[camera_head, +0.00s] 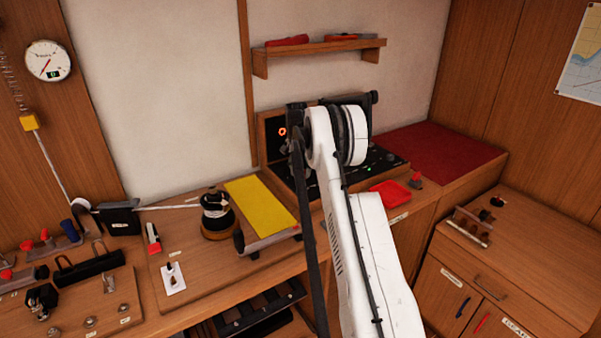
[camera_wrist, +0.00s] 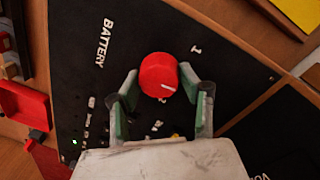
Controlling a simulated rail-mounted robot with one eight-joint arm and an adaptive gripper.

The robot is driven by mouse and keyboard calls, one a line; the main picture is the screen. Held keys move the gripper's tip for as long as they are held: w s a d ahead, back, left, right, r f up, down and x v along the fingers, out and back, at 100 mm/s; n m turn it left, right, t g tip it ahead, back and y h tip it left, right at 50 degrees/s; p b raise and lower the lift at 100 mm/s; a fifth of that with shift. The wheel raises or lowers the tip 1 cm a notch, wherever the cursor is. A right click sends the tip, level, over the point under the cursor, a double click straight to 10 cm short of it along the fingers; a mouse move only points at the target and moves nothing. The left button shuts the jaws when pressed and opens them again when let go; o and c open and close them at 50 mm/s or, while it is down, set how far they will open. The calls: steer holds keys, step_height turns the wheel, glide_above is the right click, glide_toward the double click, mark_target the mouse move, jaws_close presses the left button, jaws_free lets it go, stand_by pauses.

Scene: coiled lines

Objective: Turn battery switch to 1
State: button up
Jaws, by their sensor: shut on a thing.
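The battery switch is a round red knob (camera_wrist: 158,76) with a short white mark on its face. It sits on a black panel (camera_wrist: 75,50) lettered BATTERY. The white mark points right and slightly down in the wrist view, not at the "1". My gripper (camera_wrist: 158,77) has one green-padded finger on each side of the knob and is shut on it. In the head view my white arm hides the knob and the gripper; part of the wood-framed black panel (camera_head: 275,148) shows.
In the head view a shelf (camera_head: 320,46) hangs above the panel. A yellow pad (camera_head: 261,203) and a winch (camera_head: 215,215) lie left of my arm. A red tray (camera_head: 390,194) is close on the right. A red mat (camera_head: 440,150) covers the back right counter.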

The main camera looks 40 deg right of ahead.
mark_target(298, 171)
steer(key=shift+f, duration=0.1)
steer(key=n+b, duration=0.4)
steer(key=n, duration=0.1)
steer(key=n+b, duration=0.2)
steer(key=n, duration=0.4)
steer(key=shift+a+n+t+b, duration=0.1)
steer(key=shift+n+t+b, duration=0.2)
steer(key=shift+b, duration=0.05)
stand_by(0.4)
steer(key=o, duration=1.1)
steer(key=shift+o, duration=0.2)
step_height(298, 171, up, 12)
steer(key=shift+a, duration=0.4)
